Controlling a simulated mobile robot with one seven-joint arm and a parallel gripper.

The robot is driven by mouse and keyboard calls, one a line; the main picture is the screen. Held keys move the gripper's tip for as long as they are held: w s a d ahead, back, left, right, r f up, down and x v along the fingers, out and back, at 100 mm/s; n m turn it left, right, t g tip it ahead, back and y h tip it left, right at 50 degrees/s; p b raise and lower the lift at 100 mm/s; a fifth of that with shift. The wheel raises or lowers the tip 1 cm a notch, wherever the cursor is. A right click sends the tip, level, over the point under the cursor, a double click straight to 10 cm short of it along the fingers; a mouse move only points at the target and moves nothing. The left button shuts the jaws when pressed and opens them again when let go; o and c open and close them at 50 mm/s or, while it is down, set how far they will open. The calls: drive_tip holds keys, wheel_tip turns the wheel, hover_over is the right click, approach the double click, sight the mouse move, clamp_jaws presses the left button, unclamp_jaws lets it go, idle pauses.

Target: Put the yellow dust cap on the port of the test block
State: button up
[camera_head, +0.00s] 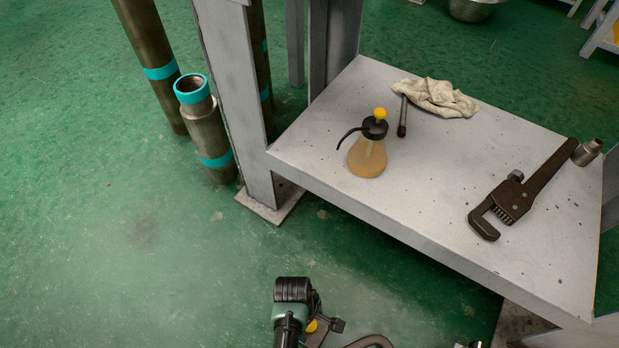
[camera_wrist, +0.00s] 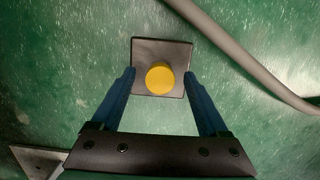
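The yellow dust cap (camera_wrist: 159,78) shows in the wrist view as a round yellow disc over a grey square plate (camera_wrist: 146,51). My gripper (camera_wrist: 159,72) is open. Its two blue fingers reach up on either side of the cap, with a visible gap on each side. I cannot tell how far the fingertips are above the plate. In the head view my wrist is at the bottom centre, and a small yellow patch (camera_head: 312,326) shows beside it, probably the cap. I cannot make out the test block or its port.
A grey hose (camera_wrist: 235,50) runs close to the plate's right. The metal shelf (camera_head: 430,190) holds an oil can (camera_head: 368,155), a rag (camera_head: 437,97) and a pipe wrench (camera_head: 520,190). Pipes (camera_head: 206,130) stand left of the post. The green floor at left is clear.

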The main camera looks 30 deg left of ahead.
wheel_tip(320, 180, up, 13)
drive_tip(key=a+p, duration=0.2)
drive_tip(key=p, duration=0.7)
drive_tip(key=shift+p, duration=0.35)
drive_tip(key=shift+w, duration=0.1)
